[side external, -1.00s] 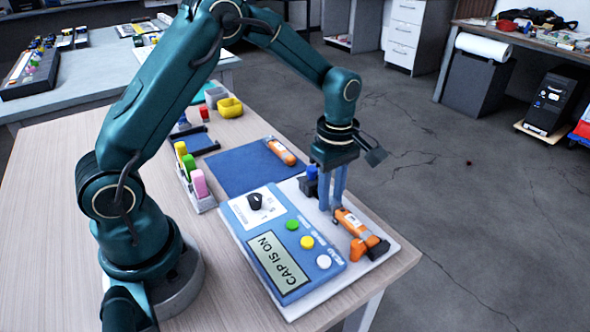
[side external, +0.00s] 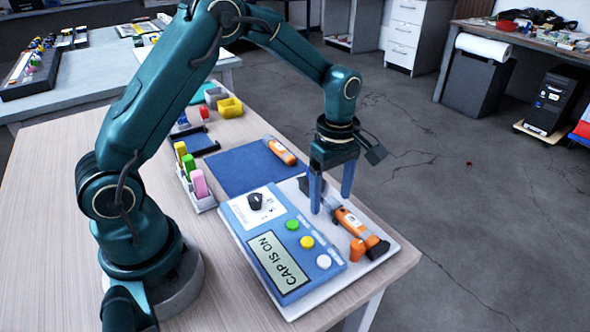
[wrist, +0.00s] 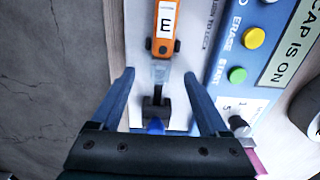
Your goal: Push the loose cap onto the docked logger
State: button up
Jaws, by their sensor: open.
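The docked logger (side external: 349,221) is orange with a white label and lies along the right side of the white station. Its label reads "E" in the wrist view (wrist: 166,20).
The blue panel's display (side external: 279,264) reads "CAP IS ON", beside green, yellow and white buttons. Another orange logger (side external: 282,151) lies on the blue mat (side external: 235,172). A rack of coloured pieces (side external: 204,201) and a yellow bin (side external: 230,107) stand to the left and back.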

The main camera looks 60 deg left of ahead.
jog(key=shift+r, duration=0.55)
jog(key=shift+r, duration=2.9)
jog(key=s+r+m+t, duration=0.4)
jog(key=s+r, duration=0.3)
jog(key=r, duration=0.4)
jog(key=s+d+f+m+t, duration=0.1)
jog(key=s+f+m, duration=0.3)
jog(key=s+m, duration=0.5)
jog(key=m, duration=0.5)
jog(key=shift+s+t, duration=0.3)
jog(key=shift+s, duration=0.05)
jog(key=shift+d+f, duration=0.1)
jog(key=shift+c, duration=0.2)
